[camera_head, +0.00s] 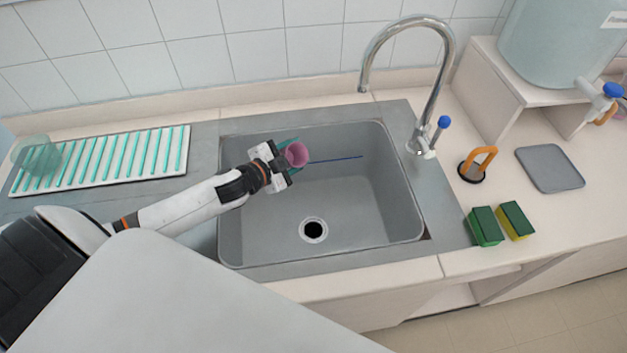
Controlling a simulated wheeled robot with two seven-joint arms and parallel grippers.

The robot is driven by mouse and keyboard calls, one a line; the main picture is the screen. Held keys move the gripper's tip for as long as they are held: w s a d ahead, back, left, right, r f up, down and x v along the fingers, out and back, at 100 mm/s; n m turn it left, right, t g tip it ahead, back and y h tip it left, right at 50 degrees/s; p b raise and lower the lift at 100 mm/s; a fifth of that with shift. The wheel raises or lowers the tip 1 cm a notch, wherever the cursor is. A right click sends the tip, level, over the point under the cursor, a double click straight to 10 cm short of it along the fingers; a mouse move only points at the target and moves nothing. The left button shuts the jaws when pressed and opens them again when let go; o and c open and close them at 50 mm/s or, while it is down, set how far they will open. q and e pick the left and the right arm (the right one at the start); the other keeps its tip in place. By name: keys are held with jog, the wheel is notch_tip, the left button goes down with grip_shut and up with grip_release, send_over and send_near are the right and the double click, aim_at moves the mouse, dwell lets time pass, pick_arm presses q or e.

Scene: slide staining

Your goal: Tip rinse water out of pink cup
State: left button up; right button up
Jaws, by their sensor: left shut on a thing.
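The pink cup (297,154) is held over the grey sink basin (340,200). It is tipped on its side with its mouth toward the right. My left gripper (285,156) comes in from the left and is shut on the cup, with its teal fingers around it. A thin dark blue line (338,160) runs from near the cup's mouth to the right across the back of the basin. I cannot tell whether it is water or a thin object. The cup's inside is too small to read. My right gripper is not in view.
The drain (313,230) is in the basin floor. A chrome tap (436,85) stands at the sink's back right. A striped drying rack (105,160) with a clear green vessel (38,154) lies left. Green-yellow sponges (486,227), an orange-handled item (480,163) and a grey mat (550,168) are right.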

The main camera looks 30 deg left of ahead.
aim_at(301, 145)
pick_arm(q)
jog(key=shift+r+m, duration=0.2)
jog(key=shift+m, duration=0.2)
jog(key=shift+r+m+y, duration=0.2)
jog(key=shift+m+y, duration=0.2)
dwell(0.5)
jog(key=shift+r+m+y, duration=0.3)
jog(key=shift+m, duration=0.2)
dwell(0.4)
jog(key=shift+r+m+y, duration=0.5)
jog(key=shift+m, duration=0.4)
dwell(0.6)
jog(key=shift+s+d+r+m, duration=0.15)
jog(key=shift+d+r+m, duration=0.15)
jog(key=shift+d+m, duration=0.35)
dwell(0.5)
jog(key=shift+d+r+m+t+y+p, duration=0.2)
jog(key=shift+r+m+t+y+p, duration=0.15)
jog(key=shift+m+y+p, duration=0.3)
dwell(0.5)
jog(key=shift+d+r+m+t+y+p, duration=0.15)
jog(key=shift+d+r+m+y+p, duration=0.15)
jog(key=shift+m, duration=0.25)
jog(key=shift+d+r+m+t+y+p, duration=0.15)
jog(key=shift+m+p, duration=0.15)
jog(key=shift+m, duration=0.25)
dwell(0.9)
